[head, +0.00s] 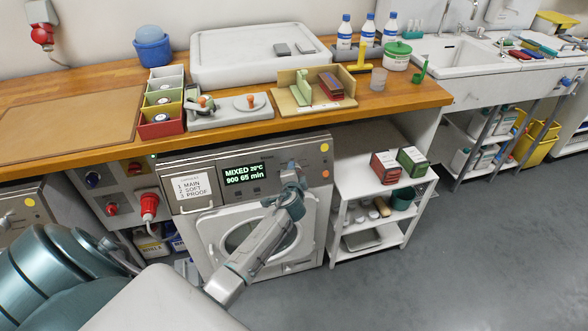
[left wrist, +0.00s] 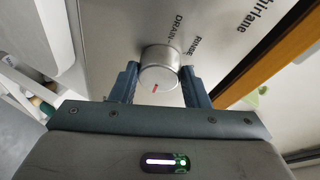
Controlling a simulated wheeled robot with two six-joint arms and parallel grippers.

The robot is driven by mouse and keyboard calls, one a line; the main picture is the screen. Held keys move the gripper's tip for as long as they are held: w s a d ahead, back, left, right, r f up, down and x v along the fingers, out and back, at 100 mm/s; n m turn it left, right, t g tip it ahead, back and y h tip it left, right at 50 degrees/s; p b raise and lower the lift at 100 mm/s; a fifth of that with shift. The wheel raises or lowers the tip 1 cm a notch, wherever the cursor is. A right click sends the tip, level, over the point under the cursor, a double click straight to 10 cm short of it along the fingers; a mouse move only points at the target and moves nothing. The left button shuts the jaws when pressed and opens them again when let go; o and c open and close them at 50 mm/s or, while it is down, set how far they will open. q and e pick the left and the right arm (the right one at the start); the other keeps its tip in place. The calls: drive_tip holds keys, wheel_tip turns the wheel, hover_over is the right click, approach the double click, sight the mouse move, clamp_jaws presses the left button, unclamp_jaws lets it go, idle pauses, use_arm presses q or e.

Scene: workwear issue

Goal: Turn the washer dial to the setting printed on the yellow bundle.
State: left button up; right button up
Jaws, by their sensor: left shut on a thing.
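The washer (head: 205,228) stands under the wooden counter. Its display (head: 245,174) reads "MIXED", apparently 20°C, 900, 65 min. My left gripper (head: 291,172) is at the right part of the washer panel. In the left wrist view its fingers (left wrist: 160,85) are shut on the round silver dial (left wrist: 158,66), one on each side. A short red mark shows on the dial's face. The words "DRAIN" and "RINSE" are printed beside it. In the head view the gripper mostly hides the dial. I cannot identify a yellow bundle. My right gripper is not in view.
A white card (head: 192,189) on the panel lists MAIN, SOFT, PROOF. A white shelf cart (head: 345,185) with red and green boxes stands close right of the washer. A red plug (head: 149,204) is at its left. The grey floor at right is clear.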

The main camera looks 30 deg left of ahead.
use_arm(q)
drive_tip(key=m+g+p, duration=0.1)
drive_tip(key=m+p, duration=0.1)
drive_tip(key=p, duration=0.1)
drive_tip(key=m+g+p, duration=0.1)
drive_tip(key=m+p, duration=0.2)
drive_tip(key=p, duration=0.1)
drive_tip(key=m+p, duration=0.3)
drive_tip(key=p, duration=0.1)
drive_tip(key=shift+w+r+g+h, duration=0.15)
drive_tip(key=shift+r+g+h, duration=0.1)
drive_tip(key=shift+g+h, duration=0.15)
drive_tip(key=o, duration=1)
drive_tip(key=shift+d, duration=0.1)
drive_tip(key=v, duration=1)
drive_tip(key=shift+s+d, duration=0.25)
drive_tip(key=shift+s, duration=0.05)
